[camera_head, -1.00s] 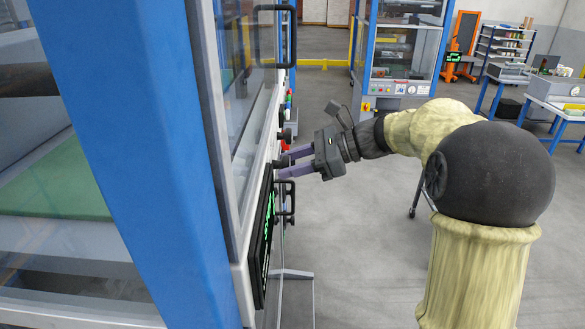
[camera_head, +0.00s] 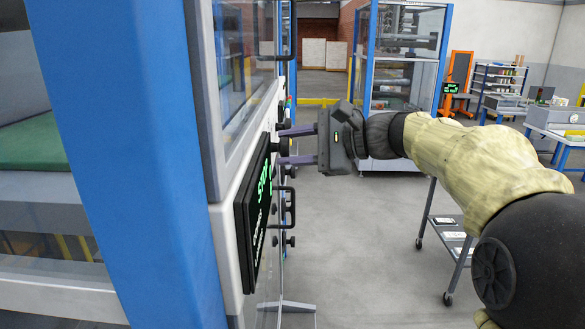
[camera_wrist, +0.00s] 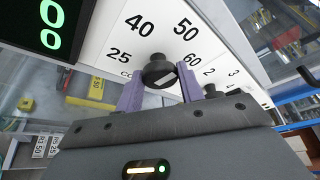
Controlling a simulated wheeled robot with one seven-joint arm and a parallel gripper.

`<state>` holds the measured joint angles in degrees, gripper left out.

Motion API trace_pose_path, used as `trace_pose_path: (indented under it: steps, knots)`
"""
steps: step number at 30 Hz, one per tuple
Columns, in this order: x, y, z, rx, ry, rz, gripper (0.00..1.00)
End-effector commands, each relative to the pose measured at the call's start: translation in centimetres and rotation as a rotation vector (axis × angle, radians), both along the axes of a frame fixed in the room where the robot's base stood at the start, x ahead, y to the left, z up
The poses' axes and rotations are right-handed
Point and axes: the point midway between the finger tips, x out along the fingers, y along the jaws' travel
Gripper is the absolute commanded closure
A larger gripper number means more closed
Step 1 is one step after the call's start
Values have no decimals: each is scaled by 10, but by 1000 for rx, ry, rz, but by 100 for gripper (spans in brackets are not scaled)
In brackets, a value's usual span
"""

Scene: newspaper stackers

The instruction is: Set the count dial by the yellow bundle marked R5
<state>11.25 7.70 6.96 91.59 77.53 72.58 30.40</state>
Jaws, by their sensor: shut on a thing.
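The count dial is a black knob (camera_wrist: 159,70) with a white pointer line, on a white panel (camera_wrist: 101,57) printed 25, 40, 50 and 60. The pointer line slants up to the right, roughly toward the 60 side; I cannot tell its exact setting. My gripper (camera_wrist: 160,80) is shut on the knob, a purple finger on each side.
A black display (camera_head: 256,215) with green characters sits just below the dial; its edge also shows in the wrist view (camera_wrist: 47,27). A second, smaller knob (camera_wrist: 211,91) is beside the dial. Black handles (camera_head: 288,208) stick out from the machine. A wheeled cart (camera_head: 445,222) stands at the right.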

Motion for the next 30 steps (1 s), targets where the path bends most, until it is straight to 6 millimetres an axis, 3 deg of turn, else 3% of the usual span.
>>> trace_pose_path:
  steps: [9, 24, 25, 28, 30]
  knots:
    - [-1, 0, -3, -4, -123, 0, 85]
    - [0, 0, -1, -5, -143, 0, 85]
    - [0, 0, -1, -5, -143, 0, 60]
    - [0, 0, -1, -5, -143, 0, 41]
    - [0, 0, -1, -5, -143, 0, 41]
